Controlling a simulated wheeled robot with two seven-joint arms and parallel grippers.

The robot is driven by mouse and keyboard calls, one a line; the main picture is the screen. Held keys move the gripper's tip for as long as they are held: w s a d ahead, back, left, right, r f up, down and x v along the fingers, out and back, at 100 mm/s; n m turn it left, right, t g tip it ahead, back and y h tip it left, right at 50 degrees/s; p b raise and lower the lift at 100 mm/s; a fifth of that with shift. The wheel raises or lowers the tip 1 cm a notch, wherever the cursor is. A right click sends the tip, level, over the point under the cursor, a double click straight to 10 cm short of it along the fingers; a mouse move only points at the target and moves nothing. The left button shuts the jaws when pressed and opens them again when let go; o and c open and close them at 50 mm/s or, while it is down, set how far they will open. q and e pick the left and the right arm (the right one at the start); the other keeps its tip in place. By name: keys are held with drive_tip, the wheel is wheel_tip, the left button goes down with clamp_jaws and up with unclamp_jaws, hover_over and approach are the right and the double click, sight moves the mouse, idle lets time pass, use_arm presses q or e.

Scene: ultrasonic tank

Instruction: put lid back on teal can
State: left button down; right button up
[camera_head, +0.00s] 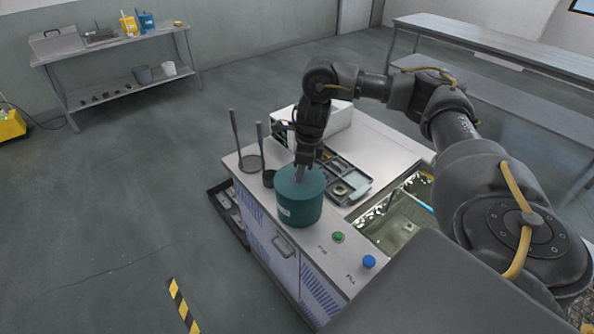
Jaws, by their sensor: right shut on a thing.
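The teal can (298,209) stands upright on the front left part of the white cabinet top. A teal lid (312,183) covers its top, and I cannot tell whether it is fully seated. My right gripper (303,176) points down at the middle of the lid. It is shut on the lid, probably at a knob that its fingers hide. My left gripper is not in view.
An open tank basin (398,222) is to the right. Green (338,237) and blue (369,261) buttons sit in front.

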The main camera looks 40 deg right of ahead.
drive_tip(key=o, duration=1.1)
drive_tip(key=shift+c, duration=0.2)
drive_tip(key=shift+o, duration=0.4)
drive_tip(key=o, duration=0.4)
drive_tip(key=shift+r, duration=0.1)
drive_tip(key=shift+r+p, duration=3.4)
drive_tip(key=shift+p, duration=0.25)
clamp_jaws()
